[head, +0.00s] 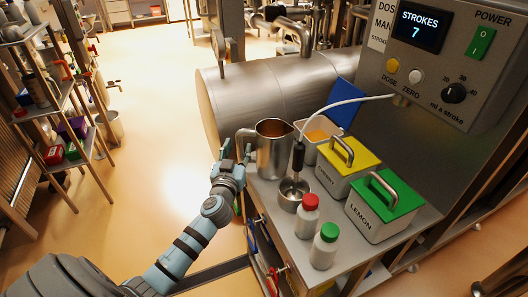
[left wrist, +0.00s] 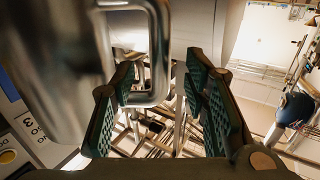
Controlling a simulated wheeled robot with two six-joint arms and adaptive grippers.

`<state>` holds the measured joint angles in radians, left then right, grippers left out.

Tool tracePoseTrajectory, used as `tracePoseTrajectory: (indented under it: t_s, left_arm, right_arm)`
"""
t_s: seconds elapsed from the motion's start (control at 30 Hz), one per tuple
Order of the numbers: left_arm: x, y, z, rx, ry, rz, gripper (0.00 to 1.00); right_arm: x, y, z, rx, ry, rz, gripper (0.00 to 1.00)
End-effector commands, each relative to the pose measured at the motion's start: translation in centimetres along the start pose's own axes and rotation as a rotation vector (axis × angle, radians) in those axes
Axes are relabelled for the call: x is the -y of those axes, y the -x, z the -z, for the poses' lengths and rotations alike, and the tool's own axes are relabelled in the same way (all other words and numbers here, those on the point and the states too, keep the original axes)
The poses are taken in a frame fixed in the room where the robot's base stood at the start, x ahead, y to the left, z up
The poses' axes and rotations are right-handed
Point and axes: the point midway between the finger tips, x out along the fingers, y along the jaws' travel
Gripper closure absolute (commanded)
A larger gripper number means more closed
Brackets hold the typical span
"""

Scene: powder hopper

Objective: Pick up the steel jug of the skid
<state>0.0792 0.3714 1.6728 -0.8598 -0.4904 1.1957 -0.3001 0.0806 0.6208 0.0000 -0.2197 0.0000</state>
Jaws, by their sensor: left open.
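The steel jug (head: 274,152) stands upright on the skid's steel top (head: 333,268) in the head view, with its handle (head: 243,143) towards the left. My left gripper (head: 235,152) is open at the handle side of the jug. In the left wrist view the blurred jug body (left wrist: 48,65) fills the upper left. Its handle (left wrist: 160,50) shows between the two green-padded fingers of my left gripper (left wrist: 160,80), which are apart; contact cannot be told. My right gripper is not in view.
A small steel cup (head: 291,196) under a black nozzle, a red-capped bottle (head: 307,218), a green-capped bottle (head: 324,248) and yellow-lidded (head: 352,164) and green-lidded (head: 386,200) bins stand to the right. A large steel cylinder (head: 285,88) lies behind. Open floor (head: 160,150) is left.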

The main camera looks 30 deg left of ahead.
Motion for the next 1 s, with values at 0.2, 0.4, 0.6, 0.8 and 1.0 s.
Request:
tracePoseTrajectory:
  t_s: [0.2,0.4,0.6,0.8,1.0]
  left_arm:
    - [0.0,-3.5,0.0,0.000,-0.001,0.000,0.59]
    - [0.0,-3.6,0.0,0.000,-0.001,-0.001,0.60]
    - [0.0,-3.5,0.0,0.000,-0.001,-0.001,0.92]
    - [0.0,-3.5,0.0,0.001,-0.001,-0.001,1.00]
    - [0.0,-3.5,0.1,-0.002,0.001,-0.002,1.00]
  right_arm:
    - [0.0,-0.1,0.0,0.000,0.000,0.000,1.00]
    - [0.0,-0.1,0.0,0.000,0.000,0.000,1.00]
    - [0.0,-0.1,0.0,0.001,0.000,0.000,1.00]
    - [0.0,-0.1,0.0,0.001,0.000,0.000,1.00]
    - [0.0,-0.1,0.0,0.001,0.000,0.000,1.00]
